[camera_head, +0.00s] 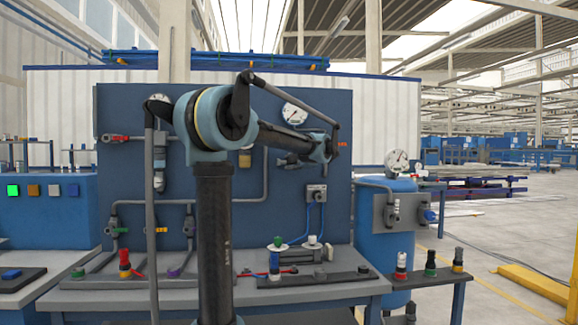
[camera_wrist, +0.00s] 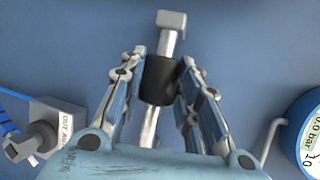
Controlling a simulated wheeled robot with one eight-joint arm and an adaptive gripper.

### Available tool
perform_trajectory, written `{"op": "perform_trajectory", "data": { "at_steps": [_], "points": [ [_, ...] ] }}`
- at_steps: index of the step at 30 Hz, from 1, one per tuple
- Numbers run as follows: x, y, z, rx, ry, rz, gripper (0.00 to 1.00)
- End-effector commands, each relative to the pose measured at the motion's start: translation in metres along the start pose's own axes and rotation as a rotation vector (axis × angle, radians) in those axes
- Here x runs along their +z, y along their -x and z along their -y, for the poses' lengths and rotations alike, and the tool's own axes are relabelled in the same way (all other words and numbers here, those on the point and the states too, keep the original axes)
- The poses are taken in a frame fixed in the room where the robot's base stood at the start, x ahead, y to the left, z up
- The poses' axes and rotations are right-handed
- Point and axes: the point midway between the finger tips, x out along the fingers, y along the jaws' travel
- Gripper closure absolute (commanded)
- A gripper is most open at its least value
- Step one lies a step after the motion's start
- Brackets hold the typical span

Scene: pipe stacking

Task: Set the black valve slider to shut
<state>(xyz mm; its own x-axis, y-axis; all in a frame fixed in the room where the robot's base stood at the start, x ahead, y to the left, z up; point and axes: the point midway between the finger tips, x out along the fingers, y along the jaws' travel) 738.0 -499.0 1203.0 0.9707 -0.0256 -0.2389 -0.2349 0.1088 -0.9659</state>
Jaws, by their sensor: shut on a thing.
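The black valve slider (camera_wrist: 158,80) is a dark collar around a bright metal rod (camera_wrist: 150,125) that ends in a grey block (camera_wrist: 170,20), seen in the wrist view. My gripper (camera_wrist: 162,62) has one finger on each side of the collar and is shut on it. In the head view my gripper (camera_head: 287,161) is in front of the blue panel (camera_head: 330,100), below a round gauge (camera_head: 294,113).
A grey box (camera_head: 316,193) with blue hoses is below my gripper; in the wrist view it is at left (camera_wrist: 50,125). A gauge (camera_wrist: 305,135) is at right. The workbench (camera_head: 330,285) carries several fittings. A blue tank (camera_head: 385,235) stands at right.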

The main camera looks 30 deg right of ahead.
Motion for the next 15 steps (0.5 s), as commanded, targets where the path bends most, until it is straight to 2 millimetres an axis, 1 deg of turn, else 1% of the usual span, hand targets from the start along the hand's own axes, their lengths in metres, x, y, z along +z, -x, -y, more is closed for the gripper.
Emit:
{"op": "perform_trajectory", "data": {
  "at_steps": [1,2,3,5,15],
  "points": [
    [0.0041,-0.0015,-0.0016,0.003,0.002,0.009,1.00],
    [0.0042,-0.0015,-0.0017,0.003,0.002,0.009,1.00],
    [0.0044,-0.0015,-0.0017,0.004,0.002,0.010,0.61],
    [0.0037,-0.0012,-0.0016,0.003,0.002,0.009,0.49],
    [0.0001,0.0015,-0.0008,0.001,0.001,0.003,0.49]
  ]
}}
